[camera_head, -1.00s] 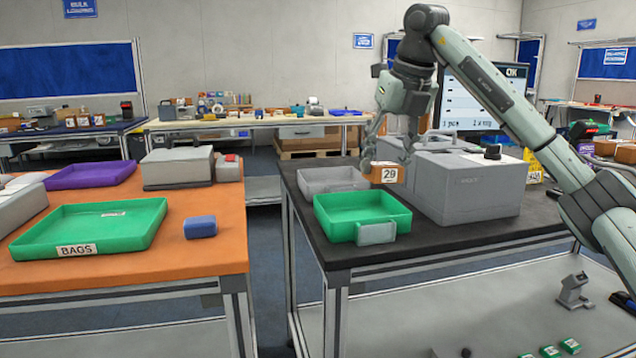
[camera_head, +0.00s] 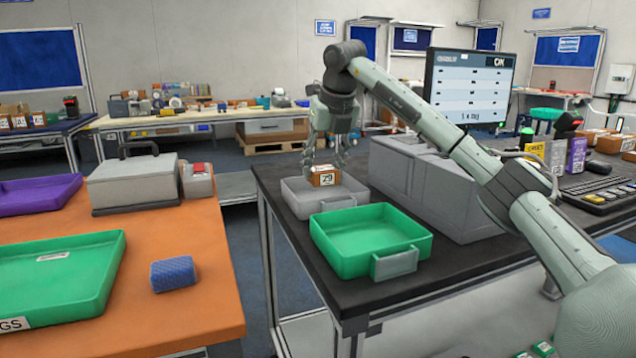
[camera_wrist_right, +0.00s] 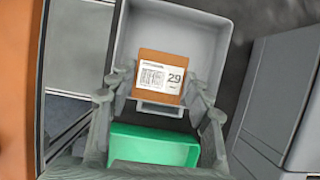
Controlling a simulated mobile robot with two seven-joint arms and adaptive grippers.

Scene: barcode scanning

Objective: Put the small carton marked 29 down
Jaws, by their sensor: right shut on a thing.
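The small brown carton marked 29 (camera_head: 325,175) is between the fingers of my right gripper (camera_head: 325,165), over the grey tray (camera_head: 300,203) on the black table. In the right wrist view the carton (camera_wrist_right: 160,85) shows its white label, with the grey tray (camera_wrist_right: 196,35) around it in the picture. My right gripper (camera_wrist_right: 158,100) is shut on the carton, one finger at each side. I cannot tell whether the carton's underside touches the tray floor. My left gripper is not in view.
A green tray (camera_head: 330,262) stands directly in front of the grey tray. A large grey machine (camera_head: 415,175) stands close on the right. The orange table (camera_head: 195,290) is to the left, across a gap, with a blue block (camera_head: 173,274).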

